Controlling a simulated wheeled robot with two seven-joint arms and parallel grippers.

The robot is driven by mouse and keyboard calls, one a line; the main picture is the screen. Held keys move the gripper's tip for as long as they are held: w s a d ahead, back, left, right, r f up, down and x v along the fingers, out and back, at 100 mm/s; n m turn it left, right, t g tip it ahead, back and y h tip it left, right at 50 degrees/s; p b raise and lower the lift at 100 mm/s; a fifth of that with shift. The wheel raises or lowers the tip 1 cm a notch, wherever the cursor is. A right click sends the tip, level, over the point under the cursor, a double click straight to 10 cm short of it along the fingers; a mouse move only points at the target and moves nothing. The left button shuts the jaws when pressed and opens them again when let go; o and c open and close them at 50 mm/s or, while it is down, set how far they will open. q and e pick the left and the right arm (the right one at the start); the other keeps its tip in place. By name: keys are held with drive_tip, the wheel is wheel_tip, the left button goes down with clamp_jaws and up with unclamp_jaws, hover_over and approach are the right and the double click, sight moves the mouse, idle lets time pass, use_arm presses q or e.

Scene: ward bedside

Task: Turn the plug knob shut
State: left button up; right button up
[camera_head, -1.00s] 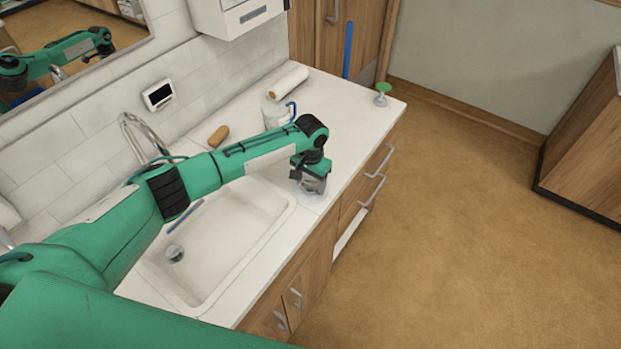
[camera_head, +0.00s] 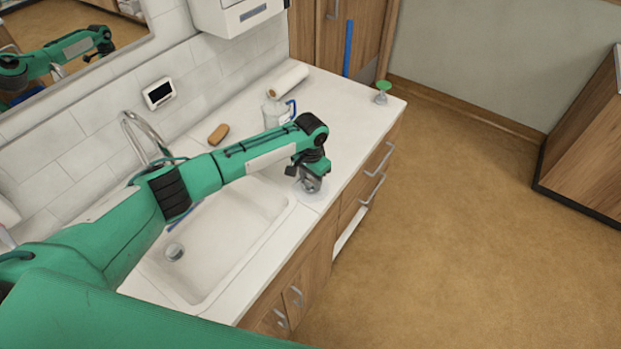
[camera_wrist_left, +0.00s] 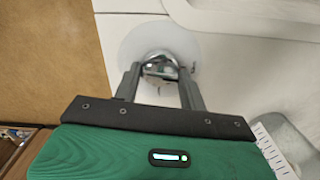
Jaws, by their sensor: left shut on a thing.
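The plug knob (camera_wrist_left: 160,66) is a shiny metal knob on a round pale plate (camera_wrist_left: 128,47) set in the counter beside the sink, seen in the left wrist view. My left gripper (camera_wrist_left: 160,75) is shut on the knob, with one finger on each side of it. In the head view my left gripper (camera_head: 311,182) points down at the counter near the front right corner of the sink; the knob is mostly hidden there by the gripper. My right gripper is not in view.
The white sink basin (camera_head: 232,232) with a round drain (camera_head: 174,252) lies left of the gripper. A faucet (camera_head: 135,135), brown sponge (camera_head: 218,134), clear jug (camera_head: 272,113), paper roll (camera_head: 288,80) and green-topped item (camera_head: 382,92) are on the counter. Open floor lies right.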

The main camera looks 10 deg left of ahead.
use_arm(q)
drive_tip(key=m, duration=1.4)
drive_tip(key=shift+b, duration=0.4)
drive_tip(key=shift+w+m, duration=0.1)
drive_tip(key=shift+m, duration=1.1)
drive_tip(key=shift+r, duration=0.1)
drive_tip(key=o, duration=1)
